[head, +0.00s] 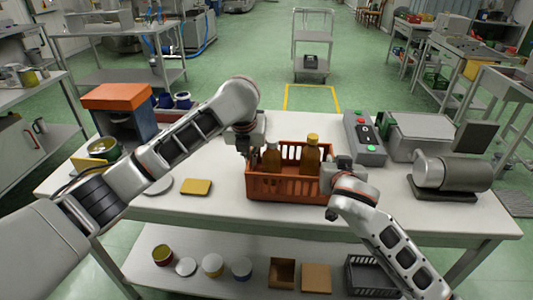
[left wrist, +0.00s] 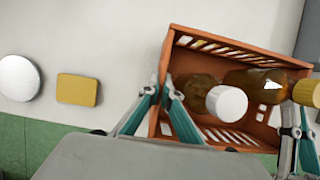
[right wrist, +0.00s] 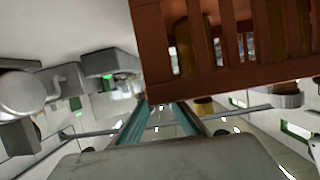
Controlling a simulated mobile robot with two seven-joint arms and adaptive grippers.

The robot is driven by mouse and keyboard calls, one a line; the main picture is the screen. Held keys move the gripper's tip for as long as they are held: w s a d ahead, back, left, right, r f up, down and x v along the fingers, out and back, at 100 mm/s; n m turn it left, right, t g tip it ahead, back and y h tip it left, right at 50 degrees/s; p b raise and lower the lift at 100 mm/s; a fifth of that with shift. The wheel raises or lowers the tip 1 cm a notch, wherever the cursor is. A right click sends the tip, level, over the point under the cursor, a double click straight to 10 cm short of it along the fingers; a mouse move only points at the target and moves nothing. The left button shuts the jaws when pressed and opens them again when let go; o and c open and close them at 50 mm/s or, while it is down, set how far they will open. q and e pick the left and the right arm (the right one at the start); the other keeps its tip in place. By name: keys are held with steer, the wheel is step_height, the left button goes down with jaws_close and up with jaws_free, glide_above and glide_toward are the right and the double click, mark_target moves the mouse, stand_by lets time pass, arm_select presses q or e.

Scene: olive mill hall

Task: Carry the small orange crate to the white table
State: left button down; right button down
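The orange crate (head: 262,189) is on the near pale white-topped table (head: 215,205). It holds brown bottles (head: 312,157), one with a yellow cap and one with a white cap in the left wrist view. My left gripper (head: 250,152) is at the crate's left wall; in the left wrist view its fingers (left wrist: 163,88) straddle that wall and close on it. My right gripper (head: 332,190) is at the right wall; in the right wrist view its fingers (right wrist: 155,106) meet at the crate's rim (right wrist: 240,78). Whether the crate's base touches the table is unclear.
A yellow block (head: 196,187) and a round lid (head: 158,186) lie left of the crate. A button box (head: 366,140) and a grey machine (head: 450,175) stand to the right. Other work tables (head: 135,72) line the hall. A trolley (head: 311,65) stands beyond a yellow floor marking.

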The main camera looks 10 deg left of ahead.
arm_select(q)
steer(key=shift+f, duration=0.4)
arm_select(e)
steer(key=shift+f, duration=0.4)
arm_select(q)
steer(key=c, duration=2.6)
jaws_free()
steer(key=shift+f, duration=0.1)
arm_select(e)
steer(key=c, duration=2.6)
jaws_free()
steer(key=shift+f, duration=0.1)
arm_select(q)
steer(key=o, duration=0.3)
arm_select(e)
steer(key=o, duration=0.3)
arm_select(q)
steer(key=shift+r, duration=0.2)
steer(key=v, duration=1.1)
steer(key=shift+s+r, duration=0.2)
steer(key=shift+r, duration=0.15)
arm_select(e)
steer(key=shift+s, duration=0.1)
steer(key=v, duration=1.2)
